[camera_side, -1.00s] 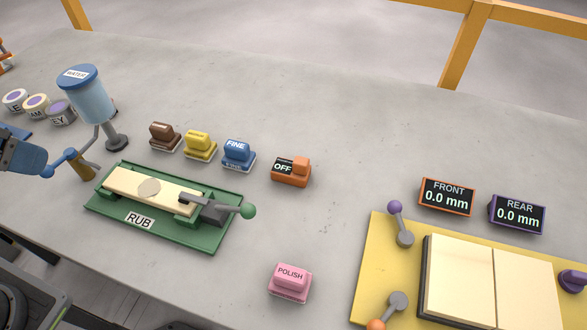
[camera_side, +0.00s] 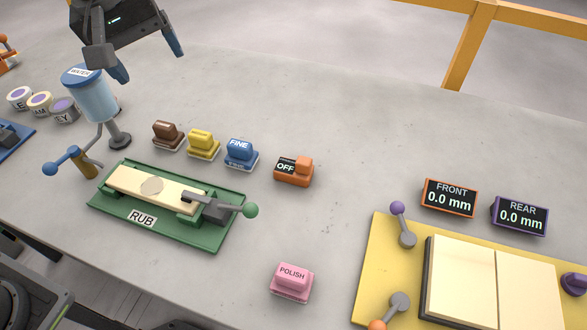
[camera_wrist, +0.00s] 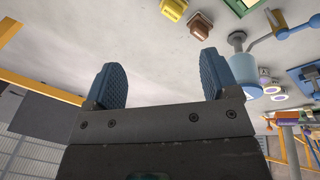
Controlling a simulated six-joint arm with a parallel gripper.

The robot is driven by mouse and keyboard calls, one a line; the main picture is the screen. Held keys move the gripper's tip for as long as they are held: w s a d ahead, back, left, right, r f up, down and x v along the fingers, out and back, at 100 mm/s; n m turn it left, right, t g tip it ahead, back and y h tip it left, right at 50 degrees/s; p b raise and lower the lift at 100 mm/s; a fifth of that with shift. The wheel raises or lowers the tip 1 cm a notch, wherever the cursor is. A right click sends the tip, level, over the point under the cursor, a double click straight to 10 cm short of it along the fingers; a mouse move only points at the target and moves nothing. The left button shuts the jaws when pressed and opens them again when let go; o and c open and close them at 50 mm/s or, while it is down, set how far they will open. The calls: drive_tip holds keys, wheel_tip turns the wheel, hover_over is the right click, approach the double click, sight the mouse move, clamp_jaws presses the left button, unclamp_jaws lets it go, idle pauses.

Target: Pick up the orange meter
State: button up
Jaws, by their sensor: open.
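An orange block with a small black display reading OFF (camera_side: 302,172) sits on the grey slab, right of the blue FINE block. An orange-framed display marked FRONT 0.0 mm (camera_side: 449,198) stands at the right; which of the two is the orange meter I cannot tell. My gripper (camera_side: 150,61) is high at the top left in the side view, above and right of the water container, far from both. Its two blue fingers are apart and empty in the wrist view (camera_wrist: 163,80). Neither orange thing can be made out in the wrist view.
The water container (camera_side: 90,98) stands near my gripper. Brown (camera_side: 167,134), yellow (camera_side: 203,143) and blue FINE (camera_side: 241,153) blocks line up beside the OFF block. The green RUB tray (camera_side: 205,235) lies in front. A purple REAR display (camera_side: 520,214) flanks FRONT. The slab's back is clear.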

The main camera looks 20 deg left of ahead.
drive_tip(key=w+d+f+n+g, duration=0.1)
drive_tip(key=w+d+f+n, duration=0.35)
drive_tip(key=w+d, duration=0.35)
drive_tip(key=n+g, duration=0.2)
drive_tip(key=n, duration=0.3)
hover_over(296, 169)
drive_tip(key=w, duration=0.1)
wheel_tip(296, 169, down, 11)
drive_tip(key=shift+y, duration=0.4)
wheel_tip(296, 169, down, 8)
drive_tip(key=shift+r, duration=0.1)
drive_tip(key=shift+w+a+f, duration=0.1)
drive_tip(key=shift+a+f, duration=0.05)
drive_tip(key=shift+f, duration=1.35)
drive_tip(key=shift+w+a+f, duration=0.1)
drive_tip(key=shift+a+f, duration=0.05)
drive_tip(key=shift+f, duration=1.35)
drive_tip(key=c, duration=1.1)
